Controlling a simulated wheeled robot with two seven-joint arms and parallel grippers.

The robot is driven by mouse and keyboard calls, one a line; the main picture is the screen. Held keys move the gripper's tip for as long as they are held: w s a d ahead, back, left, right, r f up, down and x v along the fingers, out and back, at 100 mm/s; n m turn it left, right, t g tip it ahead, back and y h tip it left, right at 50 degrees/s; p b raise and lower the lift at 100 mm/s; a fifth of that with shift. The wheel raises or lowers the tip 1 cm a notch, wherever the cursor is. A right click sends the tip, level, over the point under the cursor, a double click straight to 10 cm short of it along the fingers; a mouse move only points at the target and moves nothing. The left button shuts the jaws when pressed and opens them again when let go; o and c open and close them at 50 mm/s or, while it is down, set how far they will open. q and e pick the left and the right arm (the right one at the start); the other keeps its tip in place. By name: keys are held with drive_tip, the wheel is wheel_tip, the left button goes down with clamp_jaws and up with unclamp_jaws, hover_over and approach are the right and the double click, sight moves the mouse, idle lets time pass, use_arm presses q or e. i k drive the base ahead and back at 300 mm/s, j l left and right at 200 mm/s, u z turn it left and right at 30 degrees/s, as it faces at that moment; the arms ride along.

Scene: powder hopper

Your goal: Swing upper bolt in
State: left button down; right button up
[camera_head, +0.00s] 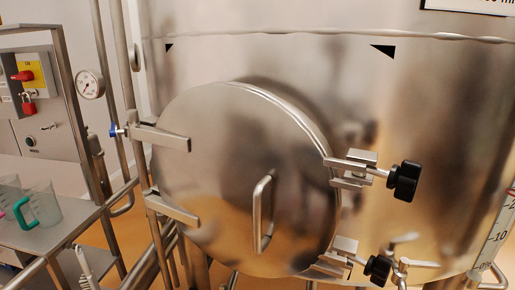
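The round steel hatch lid (220,185) lies against the hopper wall, with a bar handle (262,212) near its lower middle. At its upper right edge is the upper bolt, with a black knob (404,181) pointing right. The bolt's short rod runs left from the knob to the steel bracket (352,168) at the lid's edge. I cannot tell whether the rod sits fully between the bracket's prongs. The lower bolt's black knob (377,270) stands by a similar bracket (338,258) below. Neither of my grippers is in view.
Two hinge arms (162,138) hold the lid on the left. A steel cart (60,235) with clear jugs (42,205) stands at far left, near a pressure gauge (90,84) and a control box (30,90). The space right of the upper knob is clear.

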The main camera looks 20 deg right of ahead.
sight(381, 173)
drive_tip(key=z, duration=1.55)
